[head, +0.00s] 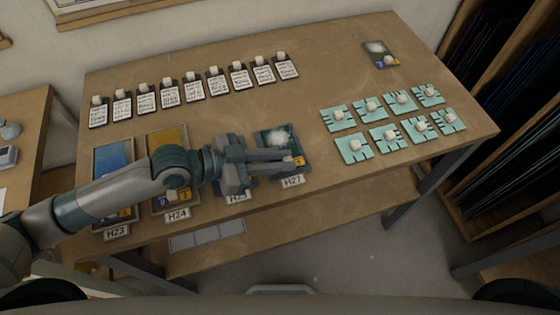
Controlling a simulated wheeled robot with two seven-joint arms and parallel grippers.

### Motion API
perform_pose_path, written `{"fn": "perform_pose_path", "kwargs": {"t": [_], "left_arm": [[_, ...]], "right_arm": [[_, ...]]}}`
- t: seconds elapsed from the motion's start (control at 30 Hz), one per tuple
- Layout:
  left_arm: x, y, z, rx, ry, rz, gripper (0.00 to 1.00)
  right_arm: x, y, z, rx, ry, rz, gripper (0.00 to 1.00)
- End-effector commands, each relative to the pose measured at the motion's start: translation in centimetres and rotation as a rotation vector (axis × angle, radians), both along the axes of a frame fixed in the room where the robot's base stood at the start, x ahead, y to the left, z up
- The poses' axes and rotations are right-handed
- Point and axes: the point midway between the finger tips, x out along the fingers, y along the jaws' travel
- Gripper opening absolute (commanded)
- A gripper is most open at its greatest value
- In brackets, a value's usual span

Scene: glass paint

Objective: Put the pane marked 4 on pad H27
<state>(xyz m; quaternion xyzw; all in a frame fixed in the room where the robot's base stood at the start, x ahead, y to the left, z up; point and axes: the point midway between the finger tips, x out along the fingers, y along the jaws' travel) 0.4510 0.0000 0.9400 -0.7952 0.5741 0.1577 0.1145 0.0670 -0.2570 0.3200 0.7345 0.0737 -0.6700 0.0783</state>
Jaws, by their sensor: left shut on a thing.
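My left gripper (288,157) is shut on the small knob of a dark teal pane (272,139) with a white patch and a yellow-and-blue corner. This pane is over the pad tagged H27 (292,181), at the front edge of the table. The pad's surface is hidden, and I cannot tell whether the pane rests on it or hovers just above. I cannot read the pane's mark. A similar dark pane (376,47) with a pale knob lies alone at the back right. My right gripper is not in view.
A blue pane (113,156) at H23 and an amber pane (169,140) at H24 are left of the gripper; my arm crosses over them. Several mint knobbed plates (354,150) stand right. Bare wooden table (310,95) lies between.

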Motion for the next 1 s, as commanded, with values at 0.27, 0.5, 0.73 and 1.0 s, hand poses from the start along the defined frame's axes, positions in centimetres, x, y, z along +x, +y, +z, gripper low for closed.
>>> {"fn": "perform_pose_path", "kwargs": {"t": [0.27, 0.5, 0.73, 1.0], "left_arm": [[0.00, -0.01, -0.03, 0.000, 0.000, 0.000, 0.00], [-0.01, 0.00, -0.17, 0.000, 0.001, 0.000, 0.35], [0.00, 0.00, -0.12, 0.000, 0.001, 0.000, 0.35], [-0.23, 0.94, 0.42, 0.002, -0.001, 0.001, 0.35]], "right_arm": [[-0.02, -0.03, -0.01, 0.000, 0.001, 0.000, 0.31], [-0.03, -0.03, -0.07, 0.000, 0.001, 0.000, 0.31], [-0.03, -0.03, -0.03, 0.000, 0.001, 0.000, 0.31], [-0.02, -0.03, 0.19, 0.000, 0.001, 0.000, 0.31]]}}
